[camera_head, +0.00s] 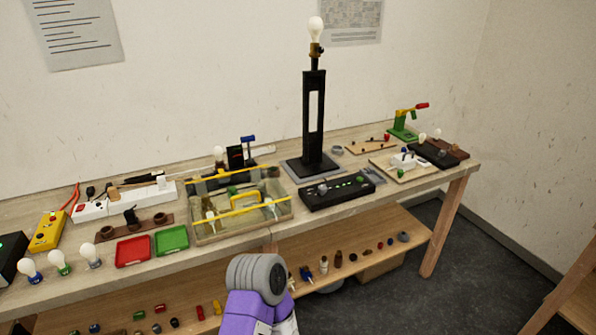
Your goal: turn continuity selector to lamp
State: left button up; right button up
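Part of my purple and grey arm shows at the bottom middle, in front of the bench and apart from the box. No gripper fingers of either arm are in view.
A clear bin with yellow edges (205,236) stands left of the box. Red (133,251) and green (172,240) trays, several bulbs and a yellow meter (48,232) lie further left. A lower shelf (375,236) holds small parts.

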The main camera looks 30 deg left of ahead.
aim_at(322, 189)
jog(key=u, duration=0.85)
jog(key=i, duration=0.75)
jog(key=u, duration=0.8)
